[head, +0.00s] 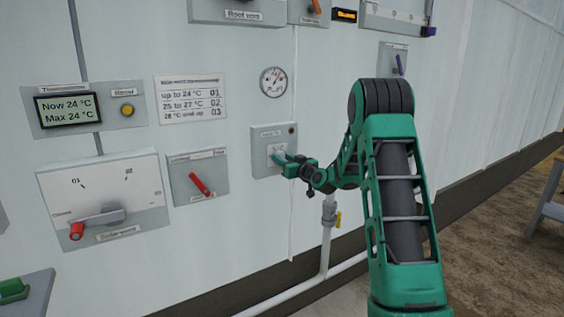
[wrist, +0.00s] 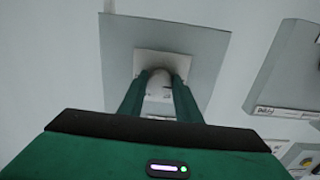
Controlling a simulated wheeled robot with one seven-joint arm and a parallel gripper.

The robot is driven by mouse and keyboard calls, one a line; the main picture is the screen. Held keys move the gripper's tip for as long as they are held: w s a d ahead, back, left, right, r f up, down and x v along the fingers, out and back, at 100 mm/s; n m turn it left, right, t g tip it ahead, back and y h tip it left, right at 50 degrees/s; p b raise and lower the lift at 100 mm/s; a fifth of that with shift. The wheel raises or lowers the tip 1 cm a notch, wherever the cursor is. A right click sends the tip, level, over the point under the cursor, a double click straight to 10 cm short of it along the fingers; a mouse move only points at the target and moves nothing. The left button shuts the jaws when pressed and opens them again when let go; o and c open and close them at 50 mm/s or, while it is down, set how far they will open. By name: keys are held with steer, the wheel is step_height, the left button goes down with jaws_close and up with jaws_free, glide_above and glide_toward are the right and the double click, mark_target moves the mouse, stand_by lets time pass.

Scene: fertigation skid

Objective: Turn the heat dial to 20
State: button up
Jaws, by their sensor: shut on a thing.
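The heat dial sits on a small grey wall panel (head: 267,160), below the round gauge. Its pale knob (wrist: 160,78) is between my gripper's fingers in the wrist view, in front of a light square plate (wrist: 187,66). My gripper (head: 281,159) reaches the panel from the right in the head view and is shut on the knob. The fingers hide part of the dial, and its scale and setting are too small to read.
A red-lever box (head: 198,178) and a larger lever panel (head: 104,196) are to the left. The thermometer display (head: 67,107) reads Now 24 °C, Max 24 °C. A notice (head: 190,99) and gauge (head: 273,81) hang above.

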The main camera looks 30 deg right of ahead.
steer(key=shift+a+f, duration=0.1)
steer(key=shift+f, duration=0.25)
steer(key=o, duration=1.1)
steer(key=shift+c, duration=0.2)
steer(key=shift+r, duration=0.15)
steer(key=shift+s, duration=0.1)
steer(key=s, duration=1)
steer(key=shift+s+d, duration=0.2)
steer(key=shift+d, duration=0.05)
